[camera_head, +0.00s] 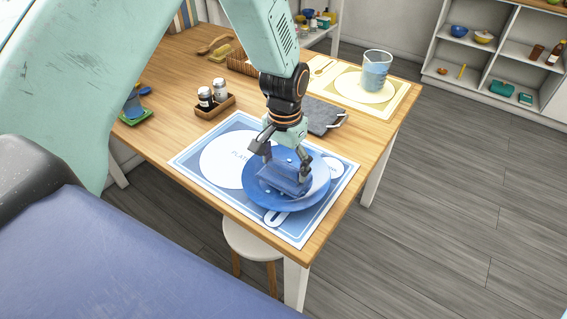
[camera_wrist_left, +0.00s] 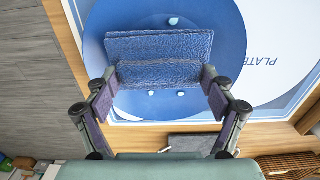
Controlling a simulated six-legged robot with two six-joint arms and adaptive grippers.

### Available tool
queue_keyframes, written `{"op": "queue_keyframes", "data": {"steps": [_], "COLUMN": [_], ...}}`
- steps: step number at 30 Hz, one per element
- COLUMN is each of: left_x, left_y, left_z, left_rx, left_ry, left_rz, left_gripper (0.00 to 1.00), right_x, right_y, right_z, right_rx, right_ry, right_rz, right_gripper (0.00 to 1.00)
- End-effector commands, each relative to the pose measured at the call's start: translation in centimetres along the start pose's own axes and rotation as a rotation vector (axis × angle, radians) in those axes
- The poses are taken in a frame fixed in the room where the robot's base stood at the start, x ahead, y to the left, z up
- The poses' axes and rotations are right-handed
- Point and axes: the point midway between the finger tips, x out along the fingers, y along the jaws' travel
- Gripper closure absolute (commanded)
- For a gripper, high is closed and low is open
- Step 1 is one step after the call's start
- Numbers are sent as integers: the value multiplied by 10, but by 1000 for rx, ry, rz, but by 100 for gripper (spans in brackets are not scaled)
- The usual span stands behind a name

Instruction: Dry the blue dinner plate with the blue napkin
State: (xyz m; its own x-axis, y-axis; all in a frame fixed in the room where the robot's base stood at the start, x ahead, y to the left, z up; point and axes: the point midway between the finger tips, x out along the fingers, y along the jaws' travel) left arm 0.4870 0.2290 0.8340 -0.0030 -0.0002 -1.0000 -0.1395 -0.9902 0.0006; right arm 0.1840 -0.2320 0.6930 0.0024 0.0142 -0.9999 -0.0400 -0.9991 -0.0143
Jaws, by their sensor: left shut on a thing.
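The blue dinner plate (camera_head: 316,196) lies on the blue and white placemat (camera_head: 207,160) near the table's front corner, partly over the placemat's printed plate circle. The folded blue napkin (camera_head: 284,180) is on the plate. My left gripper (camera_head: 282,164) is over the plate, shut on the napkin. In the left wrist view the napkin (camera_wrist_left: 158,60) sits between the two fingers (camera_wrist_left: 160,88) against the plate (camera_wrist_left: 225,30). A few pale blue drops (camera_wrist_left: 173,21) show on the plate around it. My right gripper is not in view.
A grey folded cloth (camera_head: 322,115) lies behind the gripper. A white stool (camera_head: 250,240) stands below the table's edge.

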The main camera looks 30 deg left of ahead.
Motion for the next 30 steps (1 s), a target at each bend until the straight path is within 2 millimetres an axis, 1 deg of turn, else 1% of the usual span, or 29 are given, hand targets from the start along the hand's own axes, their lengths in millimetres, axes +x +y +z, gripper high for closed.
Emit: {"op": "queue_keyframes", "data": {"steps": [17, 30], "left_x": [0, 7], "left_y": [0, 0], "left_z": [0, 0], "left_rx": [-1, -1], "left_ry": [0, 0], "left_rz": [1, 1], "left_gripper": [42, 42], "right_x": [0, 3], "right_y": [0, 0], "right_z": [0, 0], "right_rx": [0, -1], "right_ry": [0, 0], "right_rz": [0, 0], "right_gripper": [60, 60]}}
